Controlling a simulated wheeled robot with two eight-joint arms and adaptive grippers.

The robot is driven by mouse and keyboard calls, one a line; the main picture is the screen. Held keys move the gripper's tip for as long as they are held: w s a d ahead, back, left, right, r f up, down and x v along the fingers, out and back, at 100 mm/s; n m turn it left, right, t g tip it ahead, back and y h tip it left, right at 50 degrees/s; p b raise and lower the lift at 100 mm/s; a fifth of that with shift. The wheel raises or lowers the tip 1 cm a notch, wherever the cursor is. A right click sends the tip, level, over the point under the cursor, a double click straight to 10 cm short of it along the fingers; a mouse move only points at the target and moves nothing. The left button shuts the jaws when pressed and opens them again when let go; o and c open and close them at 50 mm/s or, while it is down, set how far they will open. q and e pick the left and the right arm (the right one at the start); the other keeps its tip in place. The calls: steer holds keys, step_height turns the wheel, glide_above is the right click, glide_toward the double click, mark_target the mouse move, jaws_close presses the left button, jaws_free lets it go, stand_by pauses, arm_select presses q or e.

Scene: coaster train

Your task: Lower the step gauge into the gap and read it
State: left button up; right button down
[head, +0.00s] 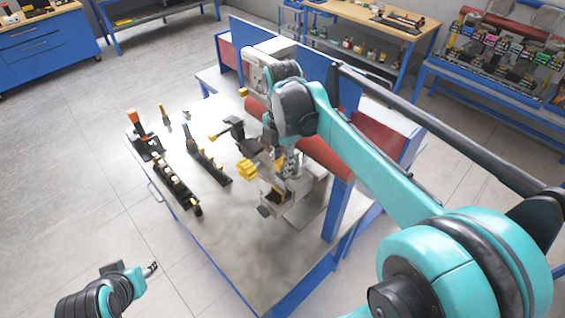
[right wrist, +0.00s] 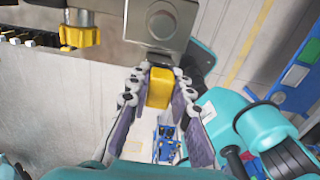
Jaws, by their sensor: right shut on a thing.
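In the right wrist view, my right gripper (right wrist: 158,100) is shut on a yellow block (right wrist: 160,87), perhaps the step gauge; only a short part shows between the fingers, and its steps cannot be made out. A grey metal housing (right wrist: 160,22) is close beyond the fingertips; whether the block touches it I cannot tell. In the head view, my right gripper (head: 290,166) is low over a pale metal fixture (head: 304,208) at the bench's right part. The gap itself is not clearly seen. My left gripper (head: 150,268) is away from the bench at lower left; its fingers are too small to judge.
A yellow knob (head: 246,169) is beside the fixture and shows in the right wrist view (right wrist: 78,33). A red roller (head: 325,160) lies behind my right gripper. The bench front (head: 235,245) is clear.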

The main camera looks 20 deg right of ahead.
steer(key=shift+a+f+b, duration=0.15)
steer(key=shift+f+b, duration=0.75)
steer(key=shift+f, duration=0.5)
stand_by(2.1)
steer(key=shift+s+a, duration=0.1)
stand_by(0.6)
steer(key=shift+f, duration=0.1)
stand_by(0.5)
stand_by(1.0)
steer(key=shift+r+p, duration=1.25)
steer(key=shift+r, duration=0.45)
steer(key=shift+r+p, duration=3.1)
steer(key=shift+r, duration=1.25)
